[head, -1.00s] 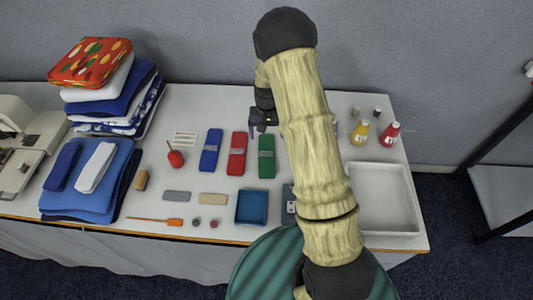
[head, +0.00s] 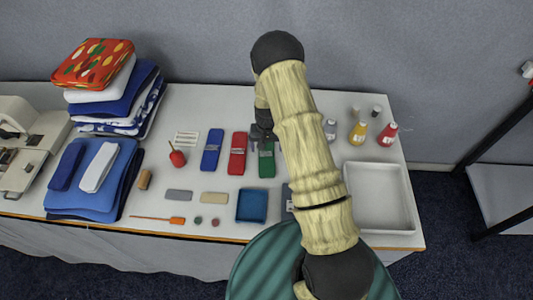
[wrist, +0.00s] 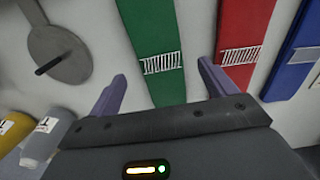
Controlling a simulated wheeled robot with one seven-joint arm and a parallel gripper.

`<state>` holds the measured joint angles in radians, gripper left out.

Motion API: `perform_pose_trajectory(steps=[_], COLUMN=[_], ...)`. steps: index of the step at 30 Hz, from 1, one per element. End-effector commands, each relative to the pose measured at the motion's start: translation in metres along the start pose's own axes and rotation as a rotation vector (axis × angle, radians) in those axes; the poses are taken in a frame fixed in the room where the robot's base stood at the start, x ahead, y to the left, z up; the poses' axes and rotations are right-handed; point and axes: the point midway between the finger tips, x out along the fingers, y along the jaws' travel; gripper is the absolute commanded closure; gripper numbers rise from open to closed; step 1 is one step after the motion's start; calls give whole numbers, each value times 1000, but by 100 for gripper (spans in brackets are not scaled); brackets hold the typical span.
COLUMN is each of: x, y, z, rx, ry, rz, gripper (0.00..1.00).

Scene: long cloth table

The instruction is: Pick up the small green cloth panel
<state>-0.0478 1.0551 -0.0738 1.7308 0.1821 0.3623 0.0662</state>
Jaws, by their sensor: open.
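The small green cloth panel (head: 267,165) lies flat on the table, the rightmost of three similar panels. It has a pale stitched band across its middle. My gripper (head: 262,134) is over the far end of this panel and partly covers it in the head view. In the wrist view, my gripper (wrist: 161,72) is open and empty, with its two purple fingers apart. The green panel (wrist: 148,30) shows between and beyond the fingers, running away at a slight tilt. I cannot tell the exact height of the fingertips above it.
A red panel (head: 238,154) and a blue panel (head: 212,150) lie left of the green one. A blue tray (head: 251,205) sits in front. A white tray (head: 380,226) and bottles (head: 358,132) stand right. Folded cloth stacks (head: 118,97) fill the left.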

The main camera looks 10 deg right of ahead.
Motion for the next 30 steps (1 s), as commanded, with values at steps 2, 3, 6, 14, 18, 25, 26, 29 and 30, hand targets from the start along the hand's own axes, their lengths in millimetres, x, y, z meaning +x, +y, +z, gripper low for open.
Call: perform_pose_trajectory(steps=[2,3,6,14,18,25,26,29,30], x=[7,13,25,33,32,32,32,32,32], y=[-1,-1,-1,-1,-1,-1,-1,-1,-1], z=[2,2,1,1,1,1,1,1,1], rx=[-1,0,0,0,0,0,0,0,0], ry=[-4,-4,-3,0,0,0,0,0,0], rz=[1,1,0,0,0,0,0,0,0], gripper=[16,16,16,16,16,16,18,38,46])
